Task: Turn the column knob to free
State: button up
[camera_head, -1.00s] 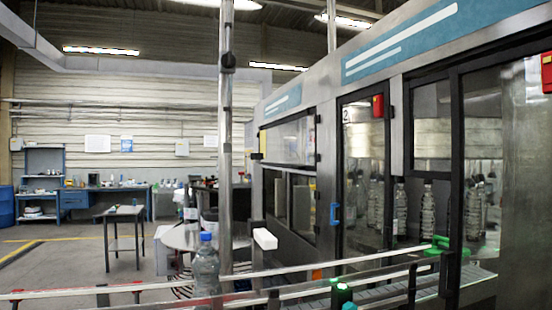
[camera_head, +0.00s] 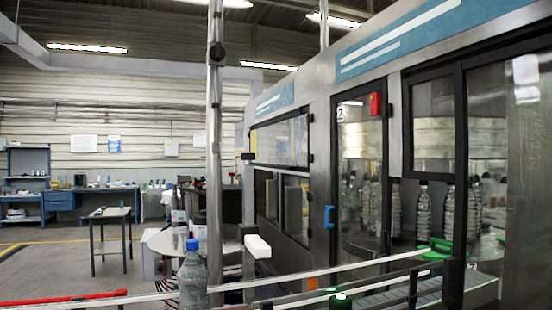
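A bright metal column (camera_head: 214,150) stands upright left of the middle, running from the top edge down behind the front rail. A dark round knob (camera_head: 217,54) sits on a collar high on this column. It is small in the picture, and I cannot read its setting or any marking. A second, thinner post (camera_head: 324,30) shows further back at the top. My gripper is not in view.
A conveyor with metal guard rails (camera_head: 330,272) crosses the front, with a clear bottle (camera_head: 193,275) before the column. A white block (camera_head: 257,246) juts out right of the column. The glazed machine (camera_head: 360,170) fills the right. Open floor lies left, around a small table (camera_head: 110,215).

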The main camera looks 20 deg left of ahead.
aim_at(247, 158)
jog(key=z, duration=0.15)
jog(key=k, duration=1.6)
jog(key=u, duration=0.85)
jog(key=i, duration=1.65)
jog(key=u, duration=0.05)
